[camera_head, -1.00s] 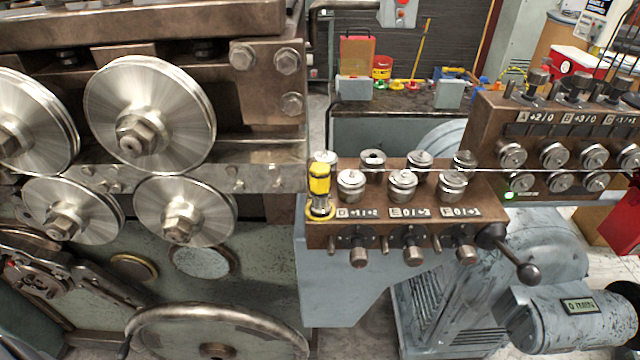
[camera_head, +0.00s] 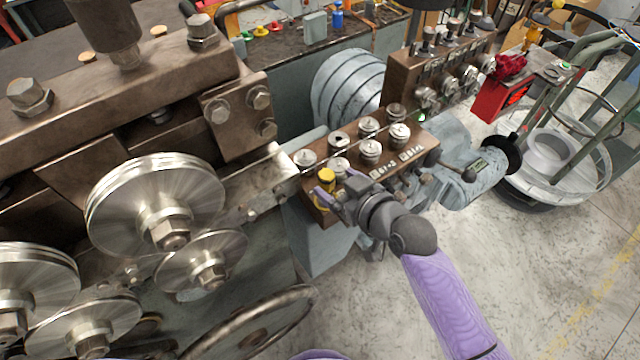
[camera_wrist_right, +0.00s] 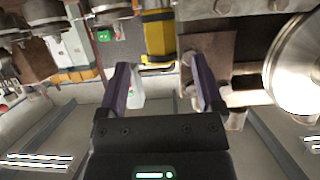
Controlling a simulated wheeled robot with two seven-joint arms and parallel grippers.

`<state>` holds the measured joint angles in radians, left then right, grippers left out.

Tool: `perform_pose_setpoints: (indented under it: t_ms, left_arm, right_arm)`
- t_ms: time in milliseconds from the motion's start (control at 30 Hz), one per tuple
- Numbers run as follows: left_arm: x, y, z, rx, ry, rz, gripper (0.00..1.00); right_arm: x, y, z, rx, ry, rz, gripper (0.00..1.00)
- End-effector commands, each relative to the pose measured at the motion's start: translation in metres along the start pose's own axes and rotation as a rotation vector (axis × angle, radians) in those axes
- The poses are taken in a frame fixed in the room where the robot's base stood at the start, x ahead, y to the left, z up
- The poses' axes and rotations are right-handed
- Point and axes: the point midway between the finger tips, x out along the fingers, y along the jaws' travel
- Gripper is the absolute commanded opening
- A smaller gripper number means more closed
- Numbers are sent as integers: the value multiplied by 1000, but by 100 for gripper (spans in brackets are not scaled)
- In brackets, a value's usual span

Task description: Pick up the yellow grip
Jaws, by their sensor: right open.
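The yellow grip (camera_head: 326,176) stands at the left end of the brown roller block (camera_head: 318,212), its lower part hidden by my right gripper in the head view. My right gripper (camera_head: 336,193) is open and close to it, its arm coming in from below right. In the right wrist view the yellow grip (camera_wrist_right: 158,38), with dark bands, shows ahead of and between the two purple fingers of my right gripper (camera_wrist_right: 157,68). Contact between fingers and grip cannot be made out. My left gripper is not in view.
Several metal rollers (camera_head: 370,148) sit on the block just beside the grip. The big coiler with feed wheels (camera_head: 155,205) stands to the left. A lever with a dark knob (camera_head: 468,174) sticks out at the block's right end. Open floor (camera_head: 560,270) lies at right.

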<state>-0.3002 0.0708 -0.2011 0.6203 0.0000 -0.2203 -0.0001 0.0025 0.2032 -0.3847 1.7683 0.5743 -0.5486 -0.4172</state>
Motion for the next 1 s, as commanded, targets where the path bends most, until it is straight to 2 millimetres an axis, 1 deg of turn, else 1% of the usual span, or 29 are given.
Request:
perform_pose_setpoints:
  t_ms: [200, 300, 367, 533, 567, 600, 667, 700, 767, 800, 867, 900, 933, 967, 1000]
  left_arm:
    - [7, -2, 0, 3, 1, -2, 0]
    - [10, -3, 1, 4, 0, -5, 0]
    - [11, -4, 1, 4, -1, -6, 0]
    - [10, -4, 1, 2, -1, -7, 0]
    - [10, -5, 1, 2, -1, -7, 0]
    - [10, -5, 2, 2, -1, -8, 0]
    - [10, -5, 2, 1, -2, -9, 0]
    - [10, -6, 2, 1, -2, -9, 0]
    - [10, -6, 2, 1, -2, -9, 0]
    - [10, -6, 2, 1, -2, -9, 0]
    - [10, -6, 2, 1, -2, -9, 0]
    - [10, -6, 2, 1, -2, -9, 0]
    - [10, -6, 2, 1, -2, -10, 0]
    - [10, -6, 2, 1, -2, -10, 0]
    - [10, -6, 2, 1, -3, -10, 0]
  right_arm:
    - [43, 1, 2, 3, 0, -1, 85]
    - [56, 1, 2, 2, 0, 1, 85]
    - [59, 1, 2, 1, -1, 1, 85]
    - [58, 2, 1, 1, -1, 1, 85]
    - [58, 2, 1, 1, -1, 1, 81]
    - [58, 2, 1, 1, -1, 1, 73]
    - [58, 2, 1, 1, -2, 2, 60]
    - [58, 2, 1, 1, -2, 2, 51]
    - [58, 2, 1, 1, -2, 2, 39]
    - [58, 2, 1, 1, -2, 2, 30]
    - [58, 2, 1, 1, -2, 2, 18]
    - [58, 2, 1, 1, -2, 2, 9]
    - [58, 2, 1, 1, -2, 2, 3]
    - [58, 2, 1, 1, -2, 2, 0]
    - [58, 2, 1, 1, -2, 2, 0]
